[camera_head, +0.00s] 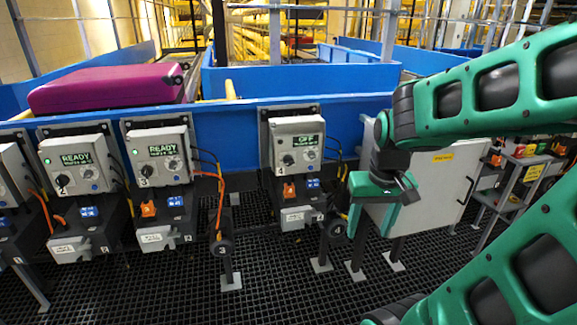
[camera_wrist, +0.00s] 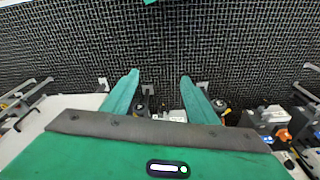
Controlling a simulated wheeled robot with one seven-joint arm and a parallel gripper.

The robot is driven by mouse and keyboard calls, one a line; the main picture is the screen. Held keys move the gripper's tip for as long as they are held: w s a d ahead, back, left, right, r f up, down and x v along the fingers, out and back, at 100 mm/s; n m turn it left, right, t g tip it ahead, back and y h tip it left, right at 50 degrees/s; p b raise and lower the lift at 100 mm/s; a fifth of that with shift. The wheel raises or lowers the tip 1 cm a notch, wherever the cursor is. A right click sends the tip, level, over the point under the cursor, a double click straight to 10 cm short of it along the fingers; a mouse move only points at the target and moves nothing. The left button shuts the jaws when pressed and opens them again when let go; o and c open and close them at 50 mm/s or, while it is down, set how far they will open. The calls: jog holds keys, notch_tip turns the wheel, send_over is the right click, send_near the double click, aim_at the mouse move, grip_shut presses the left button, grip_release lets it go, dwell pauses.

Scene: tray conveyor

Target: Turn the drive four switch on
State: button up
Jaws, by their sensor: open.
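The drive four box (camera_head: 297,128) is a grey unit on the blue conveyor side, marked 4, and its display (camera_head: 301,141) reads OFF. Its black rotary switch (camera_head: 288,160) is on the lower left of its face, beside a light dial. My green gripper (camera_head: 372,214) hangs to the right of this box and lower than its switch, pointing down and apart from it. In the wrist view the two green fingers (camera_wrist: 159,75) are spread with nothing between their tips, over the black grating. I cannot make out the drive four switch in the wrist view.
The drive two box (camera_head: 76,160) and drive three box (camera_head: 160,152) read READY. A magenta suitcase (camera_head: 106,87) lies on the conveyor at left. A light cabinet (camera_head: 436,185) stands right behind my gripper. Orange cables hang between boxes. The grating floor (camera_head: 270,275) in front is clear.

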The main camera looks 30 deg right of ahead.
jog(key=w+d+f+n+t+h, duration=0.1)
jog(key=w+d+f+t, duration=0.1)
jog(key=w, duration=0.7)
jog(key=w+d+f+t, duration=0.1)
jog(key=w+t, duration=0.1)
jog(key=w, duration=0.6)
jog(key=w+d+f+n+t+h, duration=0.1)
jog(key=w+d+f+t, duration=0.1)
jog(key=w, duration=0.7)
jog(key=t+h, duration=0.2)
jog(key=t, duration=0.8)
send_near(290, 163)
jog(key=x, duration=1)
jog(key=shift+w+r, duration=0.1)
jog(key=shift+w, duration=0.1)
jog(key=c, duration=1.1)
jog(key=shift+o, duration=0.3)
